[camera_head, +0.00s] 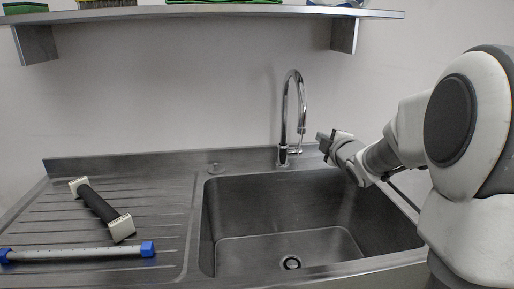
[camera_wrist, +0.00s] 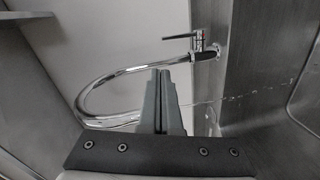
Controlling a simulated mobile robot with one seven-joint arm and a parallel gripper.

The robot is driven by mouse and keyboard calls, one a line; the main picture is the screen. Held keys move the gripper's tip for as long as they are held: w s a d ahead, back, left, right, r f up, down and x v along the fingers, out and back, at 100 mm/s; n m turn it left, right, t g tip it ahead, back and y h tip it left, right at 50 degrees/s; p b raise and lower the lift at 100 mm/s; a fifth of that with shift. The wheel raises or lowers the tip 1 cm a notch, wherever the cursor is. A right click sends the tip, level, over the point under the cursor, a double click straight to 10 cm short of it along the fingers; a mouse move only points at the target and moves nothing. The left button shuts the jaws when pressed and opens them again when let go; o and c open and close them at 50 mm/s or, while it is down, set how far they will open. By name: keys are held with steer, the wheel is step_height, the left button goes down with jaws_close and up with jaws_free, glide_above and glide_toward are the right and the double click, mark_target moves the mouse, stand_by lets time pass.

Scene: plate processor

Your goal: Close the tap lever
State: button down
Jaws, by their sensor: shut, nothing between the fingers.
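The chrome tap (camera_head: 286,110) stands at the back rim of the sink, with a tall arched spout. Its small lever (camera_head: 295,151) is low on the tap body, on the side toward my gripper. In the wrist view the lever (camera_wrist: 165,38) is a thin rod reaching left from the tap body (camera_wrist: 208,48). My gripper (camera_head: 322,138) is shut and empty, just right of the tap in the head view. In the wrist view its fingers (camera_wrist: 166,72) lie across part of the spout (camera_wrist: 90,88), hiding it, and appear apart from the lever.
The sink basin (camera_head: 286,200) is empty. On the drainboard (camera_head: 160,200) at left lie a black-handled tool (camera_head: 100,208) and a grey rod with blue ends (camera_head: 80,253). A shelf (camera_head: 210,12) hangs above. Faint whitish specks (camera_wrist: 238,97) show right of the fingers.

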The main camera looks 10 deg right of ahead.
steer(key=w+d+f+n+t+y+b, duration=0.3)
steer(key=d+f+n+b, duration=0.15)
steer(key=f, duration=0.35)
steer(key=n+b, duration=0.1)
steer(key=b, duration=0.1)
glide_toward(300, 140)
steer(key=w+r, duration=0.4)
steer(key=w, duration=0.2)
steer(key=shift+a+y, duration=0.15)
steer(key=shift+y, duration=0.25)
steer(key=shift+r, duration=0.1)
